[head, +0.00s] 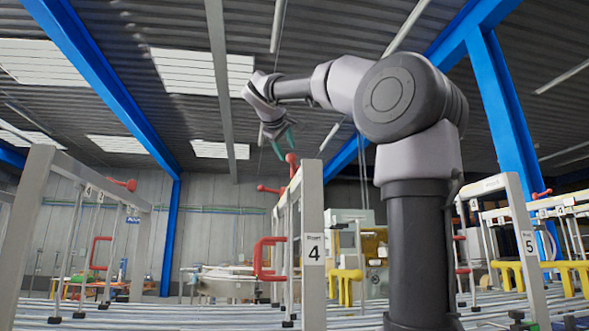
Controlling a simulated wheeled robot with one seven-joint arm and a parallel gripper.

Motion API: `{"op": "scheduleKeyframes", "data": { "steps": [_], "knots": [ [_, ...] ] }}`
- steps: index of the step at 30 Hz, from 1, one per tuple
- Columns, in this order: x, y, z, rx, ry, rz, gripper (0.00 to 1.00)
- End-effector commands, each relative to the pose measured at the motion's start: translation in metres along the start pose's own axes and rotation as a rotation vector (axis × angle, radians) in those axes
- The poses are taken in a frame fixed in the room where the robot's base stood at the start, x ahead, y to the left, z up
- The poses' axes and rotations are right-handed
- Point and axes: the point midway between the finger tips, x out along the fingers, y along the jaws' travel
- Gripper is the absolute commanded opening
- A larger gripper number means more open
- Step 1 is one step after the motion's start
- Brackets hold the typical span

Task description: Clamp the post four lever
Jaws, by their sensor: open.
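Post four is a pale upright frame (313,205) with a "4" label (313,249), just left of my arm's base. A red lever (292,162) with a rounded knob stands up at its top. Another red knob (270,189) sticks out to the left just below. My gripper (283,147) has teal fingers and is open and empty, pointing down just above and left of the upright red lever. Whether a finger touches the lever cannot be told from this view.
A red bracket handle (262,258) sits on the left side of post four. Another frame with a red knob (124,184) stands at left, and a post labelled "5" (529,243) at right. Yellow parts (346,285) and machinery lie behind. The space above the posts is open.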

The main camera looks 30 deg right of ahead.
Motion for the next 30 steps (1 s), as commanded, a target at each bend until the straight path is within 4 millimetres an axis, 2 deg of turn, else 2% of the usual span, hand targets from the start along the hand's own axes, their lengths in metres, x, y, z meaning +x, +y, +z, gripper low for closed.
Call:
{"op": "scheduleKeyframes", "data": {
  "steps": [15,21,29,30],
  "knots": [
    [0.087,-0.001,0.001,0.001,-0.002,-0.001,0.52],
    [0.101,0.000,0.001,0.002,-0.001,0.000,0.52],
    [0.103,0.000,0.001,0.002,-0.001,-0.001,0.52],
    [0.103,0.000,0.001,0.002,-0.001,-0.001,0.44]
  ]
}}
